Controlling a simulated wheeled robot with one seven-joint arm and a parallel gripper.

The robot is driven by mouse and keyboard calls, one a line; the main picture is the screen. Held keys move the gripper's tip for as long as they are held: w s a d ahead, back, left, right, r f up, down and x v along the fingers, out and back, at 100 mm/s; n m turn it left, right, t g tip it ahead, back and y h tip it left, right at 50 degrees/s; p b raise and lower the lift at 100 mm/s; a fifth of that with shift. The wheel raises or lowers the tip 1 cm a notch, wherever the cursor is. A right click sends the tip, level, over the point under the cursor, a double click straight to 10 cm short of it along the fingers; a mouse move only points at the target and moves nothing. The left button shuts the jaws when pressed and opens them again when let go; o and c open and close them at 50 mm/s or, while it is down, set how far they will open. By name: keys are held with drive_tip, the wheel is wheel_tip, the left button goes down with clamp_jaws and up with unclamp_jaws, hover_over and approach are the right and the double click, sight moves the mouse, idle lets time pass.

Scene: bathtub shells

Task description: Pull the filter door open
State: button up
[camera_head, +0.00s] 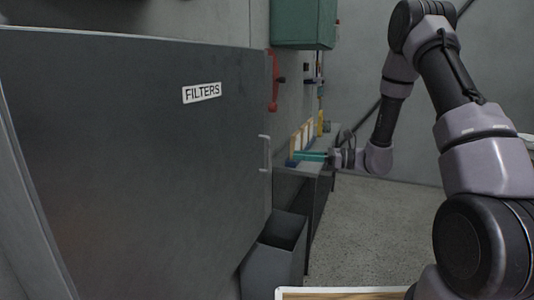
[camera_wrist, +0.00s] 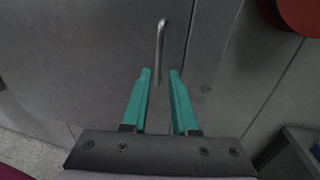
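The filter door (camera_head: 130,170) is a large dark grey panel with a white FILTERS label and fills the left of the head view. Its slim metal handle (camera_head: 265,153) stands upright near the right edge. My gripper (camera_head: 297,156), with teal fingers, is to the right of the handle with a gap between them. In the wrist view the door (camera_wrist: 80,50) fills the background and the handle (camera_wrist: 161,40) is ahead of my gripper (camera_wrist: 160,74). The handle's lower end shows between the spread fingertips. The fingers are open and hold nothing.
A grey open bin (camera_head: 275,250) stands below the handle. A bench (camera_head: 318,165) with yellow and white items is behind my gripper. A green box (camera_head: 303,22) and a red part (camera_head: 273,80) are on the wall. The floor (camera_head: 370,235) at right is clear.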

sight(269, 168)
drive_tip(key=a, duration=0.3)
drive_tip(key=w+a, duration=0.1)
drive_tip(key=a, duration=0.6)
drive_tip(key=shift+w+a, duration=0.25)
clamp_jaws()
idle(1.0)
